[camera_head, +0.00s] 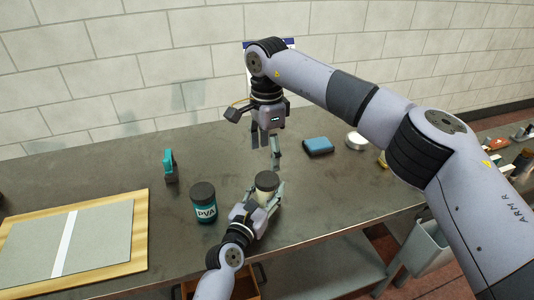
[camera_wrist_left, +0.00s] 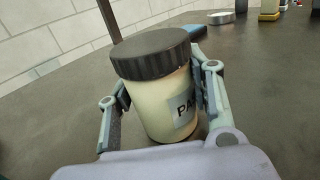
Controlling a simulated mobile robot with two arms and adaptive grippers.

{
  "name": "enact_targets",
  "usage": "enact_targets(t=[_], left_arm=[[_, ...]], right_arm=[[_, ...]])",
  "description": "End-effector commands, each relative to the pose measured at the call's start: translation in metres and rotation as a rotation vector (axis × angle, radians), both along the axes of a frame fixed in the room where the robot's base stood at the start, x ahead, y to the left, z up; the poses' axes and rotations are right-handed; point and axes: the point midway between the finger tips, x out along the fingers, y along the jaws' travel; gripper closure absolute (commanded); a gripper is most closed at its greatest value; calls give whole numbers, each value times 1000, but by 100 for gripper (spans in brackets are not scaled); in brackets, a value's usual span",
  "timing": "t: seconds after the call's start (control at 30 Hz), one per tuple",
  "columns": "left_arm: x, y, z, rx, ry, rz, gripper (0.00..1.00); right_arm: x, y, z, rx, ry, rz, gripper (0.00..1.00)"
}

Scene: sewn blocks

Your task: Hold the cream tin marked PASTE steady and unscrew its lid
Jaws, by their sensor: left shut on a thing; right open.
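The cream tin (camera_wrist_left: 160,104) stands upright on the table, with a label reading "PA" before a finger hides the rest. Its dark ribbed lid (camera_wrist_left: 151,52) is on top; in the head view the lid (camera_head: 266,181) shows above the cream body. My left gripper (camera_head: 262,200) is shut on the tin's body, one finger on each side; it also shows in the left wrist view (camera_wrist_left: 160,100). My right gripper (camera_head: 267,155) is open and empty, pointing down above and behind the tin, apart from the lid.
A dark jar marked PVA (camera_head: 204,204) stands left of the tin. A teal tool (camera_head: 170,166), a blue block (camera_head: 318,146) and a silver round tin (camera_head: 355,140) stand farther back. A board (camera_head: 110,236) lies at left. The table's front edge is close.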

Motion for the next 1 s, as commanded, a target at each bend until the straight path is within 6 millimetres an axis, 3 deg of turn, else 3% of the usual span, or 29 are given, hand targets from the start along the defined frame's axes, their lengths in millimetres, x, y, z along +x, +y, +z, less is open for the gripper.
enact_targets(t=[1.0], left_arm=[[0,0,-1,0,1,0,100]], right_arm=[[0,1,0,1,0,-2313,31]])
